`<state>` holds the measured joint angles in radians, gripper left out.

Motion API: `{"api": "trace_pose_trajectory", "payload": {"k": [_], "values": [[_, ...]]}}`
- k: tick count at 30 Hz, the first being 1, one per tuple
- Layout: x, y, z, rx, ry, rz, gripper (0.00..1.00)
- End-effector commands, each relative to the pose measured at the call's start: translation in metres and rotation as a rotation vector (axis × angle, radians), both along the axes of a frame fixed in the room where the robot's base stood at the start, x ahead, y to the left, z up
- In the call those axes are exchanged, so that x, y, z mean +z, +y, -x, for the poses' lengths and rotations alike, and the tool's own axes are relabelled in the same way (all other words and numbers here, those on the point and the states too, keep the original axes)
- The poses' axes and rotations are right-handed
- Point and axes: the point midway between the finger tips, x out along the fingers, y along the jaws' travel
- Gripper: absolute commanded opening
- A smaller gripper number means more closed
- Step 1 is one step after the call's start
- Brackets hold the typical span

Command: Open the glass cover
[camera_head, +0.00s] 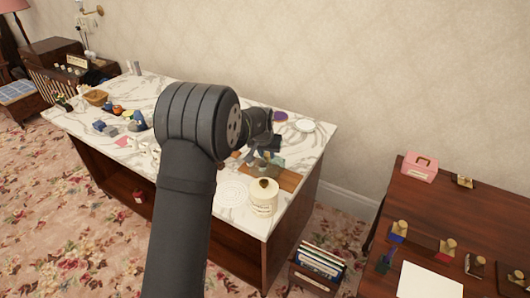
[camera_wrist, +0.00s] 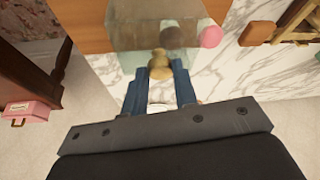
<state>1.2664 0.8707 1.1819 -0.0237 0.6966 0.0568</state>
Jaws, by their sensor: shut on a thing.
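The glass cover (camera_wrist: 140,35) is a clear greenish box with a brassy knob (camera_wrist: 159,66) at the near side in the wrist view. My gripper (camera_wrist: 161,76) has its two fingers shut on this knob. A dark round thing (camera_wrist: 173,36) shows through the glass. In the head view the cover (camera_head: 268,165) stands on a wooden board (camera_head: 288,181) on the marble-topped table, partly hidden by my arm. My gripper (camera_head: 254,158) is over it, its fingertips hard to make out. I cannot tell whether the cover is lifted or ajar.
A cream lidded jar (camera_head: 264,199) stands close to the board at the table's near corner. A pink ball (camera_wrist: 211,37) and a brown block (camera_wrist: 258,33) are beside the cover. Several small things crowd the table's left side.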

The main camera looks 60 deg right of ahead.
Motion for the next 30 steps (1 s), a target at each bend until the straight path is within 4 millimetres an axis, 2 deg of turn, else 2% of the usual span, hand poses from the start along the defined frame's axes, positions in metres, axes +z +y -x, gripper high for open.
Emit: {"api": "trace_pose_trajectory", "payload": {"k": [3, 9, 20, 21, 23, 24, 30], "values": [[0.001, -0.001, 0.028, -0.006, 0.001, 0.000, 0.00], [0.000, 0.000, 0.063, -0.004, 0.001, 0.000, 0.00], [0.000, 0.000, 0.068, 0.000, 0.001, 0.001, 0.00], [0.000, 0.000, 0.068, 0.000, 0.001, 0.001, 0.34], [0.000, 0.000, 0.068, 0.000, 0.001, 0.001, 0.46], [0.000, 0.000, 0.068, 0.000, 0.001, 0.000, 0.48], [0.000, 0.000, 0.068, -0.001, 0.001, 0.000, 0.48]]}}
